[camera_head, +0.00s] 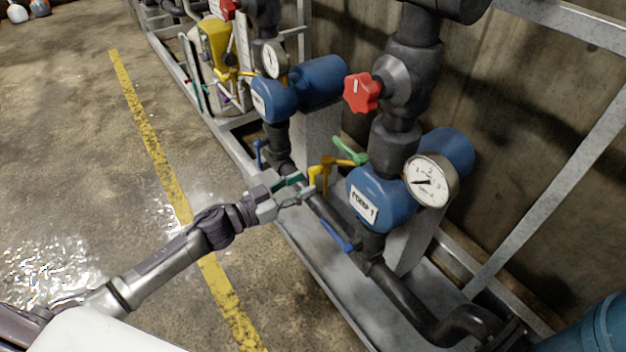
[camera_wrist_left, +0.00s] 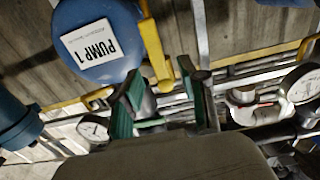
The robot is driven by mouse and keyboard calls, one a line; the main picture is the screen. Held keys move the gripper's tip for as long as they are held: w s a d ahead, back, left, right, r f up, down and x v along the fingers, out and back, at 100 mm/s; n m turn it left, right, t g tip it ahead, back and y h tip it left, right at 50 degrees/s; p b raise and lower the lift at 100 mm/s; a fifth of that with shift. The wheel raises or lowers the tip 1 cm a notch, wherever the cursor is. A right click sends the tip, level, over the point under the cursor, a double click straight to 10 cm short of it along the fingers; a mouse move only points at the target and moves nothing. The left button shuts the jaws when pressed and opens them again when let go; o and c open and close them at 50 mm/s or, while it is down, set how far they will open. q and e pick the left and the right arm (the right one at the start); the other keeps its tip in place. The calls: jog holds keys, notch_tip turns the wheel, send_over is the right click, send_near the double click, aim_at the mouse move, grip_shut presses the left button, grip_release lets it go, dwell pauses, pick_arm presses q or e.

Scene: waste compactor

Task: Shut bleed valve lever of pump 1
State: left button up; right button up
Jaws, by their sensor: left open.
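Pump 1 is the blue pump (camera_head: 381,199) with a white "PUMP 1" label; it also shows in the left wrist view (camera_wrist_left: 98,38). A yellow lever (camera_head: 319,178) sticks out on its left side, its end bent downward. A green lever (camera_head: 350,152) sits just above it. The frames do not label which is the bleed valve lever. My left gripper (camera_head: 301,188) is open and empty, just left of the yellow lever's end. In the left wrist view, the yellow lever (camera_wrist_left: 154,52) reaches toward the gap between the teal fingers (camera_wrist_left: 160,95); contact cannot be told. My right gripper is not in view.
A blue lever (camera_head: 337,236) is on the pipe below the pump. A round gauge (camera_head: 431,181) and a red knob (camera_head: 362,92) are right of and above the levers. A second blue pump (camera_head: 275,99) stands behind. The floor (camera_head: 80,150) at left is clear.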

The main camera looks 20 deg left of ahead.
aim_at(311, 180)
pick_arm(q)
jog(key=shift+x, duration=1.9)
grip_shut()
